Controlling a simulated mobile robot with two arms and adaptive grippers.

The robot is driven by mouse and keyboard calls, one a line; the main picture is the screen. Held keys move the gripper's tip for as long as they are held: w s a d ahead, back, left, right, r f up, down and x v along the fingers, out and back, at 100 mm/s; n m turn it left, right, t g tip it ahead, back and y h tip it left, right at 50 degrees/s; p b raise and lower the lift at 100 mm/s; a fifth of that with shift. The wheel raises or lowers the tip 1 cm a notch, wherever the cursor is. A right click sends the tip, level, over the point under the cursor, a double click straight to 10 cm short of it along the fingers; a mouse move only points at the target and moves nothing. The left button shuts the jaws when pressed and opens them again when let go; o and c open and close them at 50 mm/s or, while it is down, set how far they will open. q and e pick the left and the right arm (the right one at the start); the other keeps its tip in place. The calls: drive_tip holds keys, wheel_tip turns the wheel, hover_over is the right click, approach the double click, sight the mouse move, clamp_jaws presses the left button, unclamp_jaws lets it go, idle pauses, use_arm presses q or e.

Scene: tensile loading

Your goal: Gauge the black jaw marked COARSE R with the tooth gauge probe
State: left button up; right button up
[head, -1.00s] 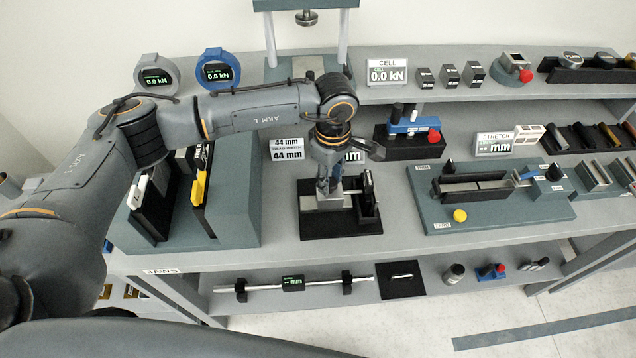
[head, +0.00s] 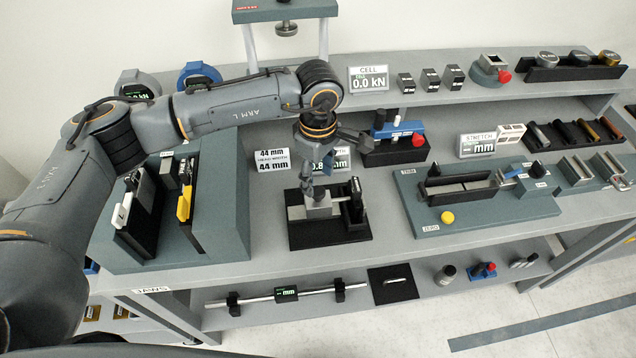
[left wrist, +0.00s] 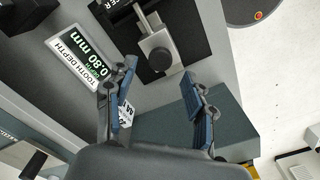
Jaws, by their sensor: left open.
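The tooth gauge stands on a black base (head: 331,237) at the bench's front middle, with a metal sliding block (head: 320,208) on a rod and a black upright part (head: 353,205) at its right. My left gripper (head: 312,192) is over the metal block, fingers open. In the left wrist view the open fingers (left wrist: 158,76) have the metal block (left wrist: 158,52) beyond the gap between their tips. The tooth depth display (left wrist: 84,50) reads 0.80 mm. No COARSE R marking is legible; whether that jaw is in the gauge cannot be told. My right gripper is out of view.
A grey-green rack (head: 222,205) with dark slots and white and yellow tabs stands left of the gauge. A stretch fixture (head: 480,207) stands right of it. A 44 mm sign (head: 272,159) is behind. The bench strip right of the gauge base is clear.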

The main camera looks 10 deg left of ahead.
use_arm(q)
wheel_tip(320, 180, up, 8)
idle(1.3)
